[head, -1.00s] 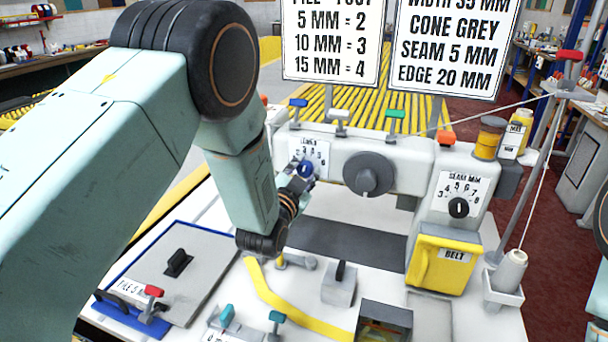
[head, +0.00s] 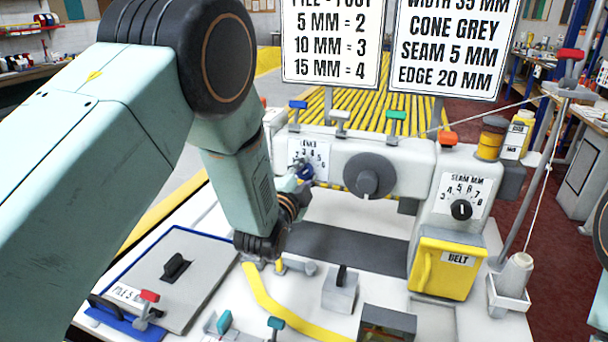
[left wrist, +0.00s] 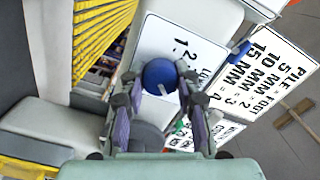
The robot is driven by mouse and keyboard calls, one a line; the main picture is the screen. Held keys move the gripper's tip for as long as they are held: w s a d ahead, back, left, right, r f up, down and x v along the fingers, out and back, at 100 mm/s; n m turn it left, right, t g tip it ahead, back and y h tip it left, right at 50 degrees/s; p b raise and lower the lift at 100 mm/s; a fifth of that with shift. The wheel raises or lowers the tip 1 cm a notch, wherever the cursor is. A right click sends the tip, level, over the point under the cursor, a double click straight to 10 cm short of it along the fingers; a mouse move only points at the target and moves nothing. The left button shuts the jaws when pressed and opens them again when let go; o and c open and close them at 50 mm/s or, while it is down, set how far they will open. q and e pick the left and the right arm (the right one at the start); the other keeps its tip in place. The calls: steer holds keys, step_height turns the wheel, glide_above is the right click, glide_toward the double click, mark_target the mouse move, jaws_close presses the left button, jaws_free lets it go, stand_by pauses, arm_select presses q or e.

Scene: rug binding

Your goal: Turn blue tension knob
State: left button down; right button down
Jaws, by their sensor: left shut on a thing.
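The blue tension knob (head: 306,173) is on the front of the white machine, below a white dial plate (head: 317,153) with numbers. In the left wrist view the knob (left wrist: 159,73) is a round blue cap with a pale pointer mark, in front of the numbered plate (left wrist: 180,42). My left gripper (head: 299,183) reaches it from the left and front. In the left wrist view its two fingers (left wrist: 160,91) are on either side of the knob, shut on it. The exact number at the pointer is hard to read. My right gripper is out of view.
A large grey knob (head: 368,176) is right of the blue knob. A black seam dial (head: 461,209) and yellow belt box (head: 440,268) are further right. Signs (head: 331,40) hang above. A grey plate (head: 190,270) and yellow strip (head: 285,312) lie in front.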

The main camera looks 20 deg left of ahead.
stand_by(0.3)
arm_select(q)
steer(key=c, duration=1)
jaws_free()
steer(key=shift+d, duration=0.1)
steer(key=shift+o, duration=0.2)
steer(key=shift+s, duration=0.1)
steer(key=s, duration=1.2)
steer(key=shift+a, duration=0.25)
